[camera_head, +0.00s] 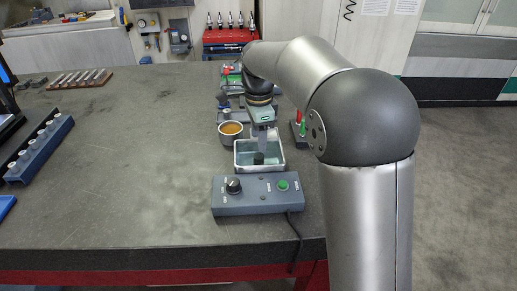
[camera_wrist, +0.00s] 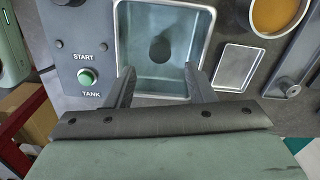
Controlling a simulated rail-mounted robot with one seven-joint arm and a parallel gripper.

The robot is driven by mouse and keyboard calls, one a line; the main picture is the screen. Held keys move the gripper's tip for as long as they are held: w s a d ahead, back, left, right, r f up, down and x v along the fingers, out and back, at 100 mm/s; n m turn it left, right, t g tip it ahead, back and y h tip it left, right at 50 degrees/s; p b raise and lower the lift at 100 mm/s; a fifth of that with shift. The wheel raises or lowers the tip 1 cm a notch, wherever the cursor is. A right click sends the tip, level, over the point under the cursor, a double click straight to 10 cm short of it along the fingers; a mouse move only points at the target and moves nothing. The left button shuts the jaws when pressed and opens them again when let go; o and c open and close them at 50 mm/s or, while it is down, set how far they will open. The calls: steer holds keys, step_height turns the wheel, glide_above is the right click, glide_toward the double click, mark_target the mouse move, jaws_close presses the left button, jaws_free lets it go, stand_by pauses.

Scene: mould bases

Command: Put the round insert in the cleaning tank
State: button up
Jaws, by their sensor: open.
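The cleaning tank (camera_head: 280,152) is an open metal box with pale bluish walls, standing behind a grey control box. It also shows in the wrist view (camera_wrist: 205,22). A dark round piece, which looks like the round insert (camera_wrist: 160,49), is inside the tank's outline, apart from its walls; it also shows in the head view (camera_head: 258,159). Whether it rests on the tank floor is hard to tell. My gripper (camera_head: 262,143) is over the tank. In the wrist view my gripper (camera_wrist: 160,74) has its fingers spread wide with nothing between the tips.
The control box (camera_head: 258,204) has a black knob and a green START button (camera_wrist: 88,76). A round cup of amber liquid (camera_head: 231,129) stands behind the tank. A small metal tray (camera_wrist: 240,68) is beside the tank.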

mark_target(258, 156)
step_height(258, 156, up, 6)
steer(key=s+d+f+n, duration=0.4)
steer(key=s+d+n, duration=0.3)
steer(key=s+d, duration=0.45)
steer(key=s+d+f+n, duration=0.1)
steer(key=s+f+n, duration=0.3)
steer(key=s, duration=0.4)
steer(key=s+d+f+n, duration=0.2)
steer(key=s+f+n, duration=0.2)
steer(key=s, duration=0.5)
steer(key=shift+s+d+f, duration=0.25)
steer(key=shift+d+f, duration=0.05)
steer(key=shift+f, duration=0.35)
steer(key=shift+o, duration=0.3)
